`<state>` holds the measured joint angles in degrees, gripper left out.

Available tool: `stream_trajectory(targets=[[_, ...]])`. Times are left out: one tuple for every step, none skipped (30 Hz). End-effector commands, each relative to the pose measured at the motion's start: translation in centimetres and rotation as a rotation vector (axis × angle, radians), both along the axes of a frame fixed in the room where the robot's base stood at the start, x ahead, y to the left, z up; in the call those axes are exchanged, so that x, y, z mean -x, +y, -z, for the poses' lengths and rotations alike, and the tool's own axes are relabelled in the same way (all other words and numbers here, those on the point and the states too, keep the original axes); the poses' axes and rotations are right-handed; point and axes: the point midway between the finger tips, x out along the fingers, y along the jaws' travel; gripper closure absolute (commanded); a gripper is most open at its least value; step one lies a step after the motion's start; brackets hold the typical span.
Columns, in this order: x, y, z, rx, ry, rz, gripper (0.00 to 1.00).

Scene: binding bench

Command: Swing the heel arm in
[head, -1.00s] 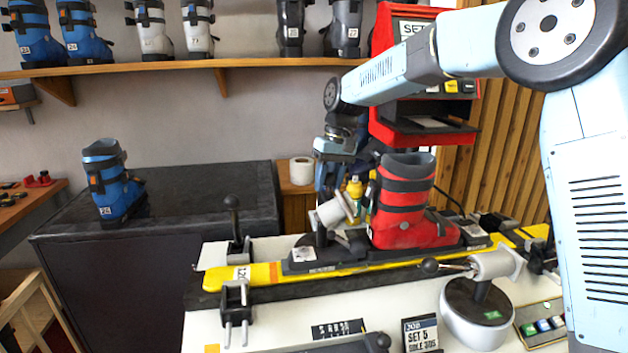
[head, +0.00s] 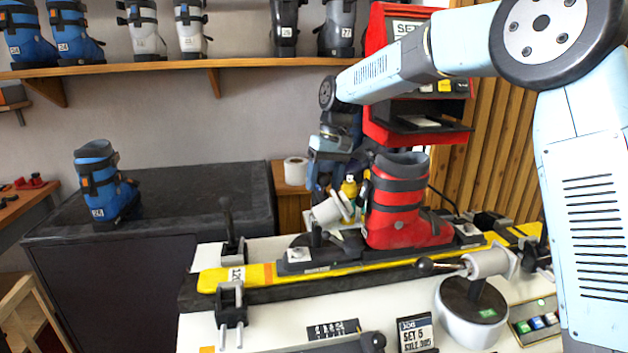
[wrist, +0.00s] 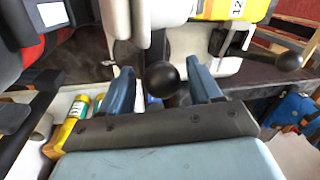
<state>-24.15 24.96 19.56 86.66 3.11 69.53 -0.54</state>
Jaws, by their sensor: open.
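The red boot (head: 394,215) stands upright on the yellow ski (head: 262,274), its toe to the right. A pale cylinder-headed arm (head: 329,211) stands behind the ski at the boot's heel side; I take it for the heel arm. My gripper (head: 321,190) is at this arm, partly hidden by my own links. In the wrist view, my gripper (wrist: 162,84) is open, with a black ball knob (wrist: 162,77) between its blue fingers. I cannot tell whether either finger touches it. A similar arm (head: 487,263) with a black knob stands on a round base in front of the toe.
A clamp with an upright lever (head: 231,240) stands behind the ski's left part, another clamp (head: 231,302) in front. A red machine (head: 415,118) rises behind the boot. A blue boot (head: 104,187) stands on the dark bench (head: 190,205), which is otherwise clear.

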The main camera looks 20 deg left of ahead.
Motion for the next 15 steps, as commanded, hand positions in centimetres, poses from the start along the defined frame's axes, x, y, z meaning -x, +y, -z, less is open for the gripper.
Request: stream_trajectory(targets=[[-0.1,0.0,-0.4,-0.001,-0.001,0.0,0.37],[-0.1,-0.1,-0.7,-0.001,-0.001,0.0,0.37],[-0.2,-0.2,-1.2,-0.001,-0.001,0.0,0.37],[-0.2,-0.2,-1.6,-0.001,-0.001,0.0,0.37],[-0.3,-0.3,-2.1,-0.003,-0.003,0.001,0.37],[-0.4,-0.4,-2.9,-0.002,-0.004,0.001,0.37],[-0.5,-0.5,-3.4,-0.003,-0.003,0.001,0.37],[-0.6,-0.6,-4.0,-0.002,-0.003,0.002,0.37],[-0.6,-0.7,-4.8,-0.002,-0.003,0.002,0.37],[-0.7,-0.8,-5.3,-0.002,-0.003,0.002,0.37],[-0.8,-0.9,-5.9,-0.002,-0.002,0.002,0.37],[-0.9,-1.0,-6.7,-0.002,-0.003,0.002,0.37],[-1.0,-1.1,-7.3,-0.002,-0.002,0.002,0.37],[-1.0,-1.2,-7.9,-0.002,-0.003,0.002,0.37],[-1.1,-1.3,-8.6,-0.002,-0.002,0.002,0.37]])
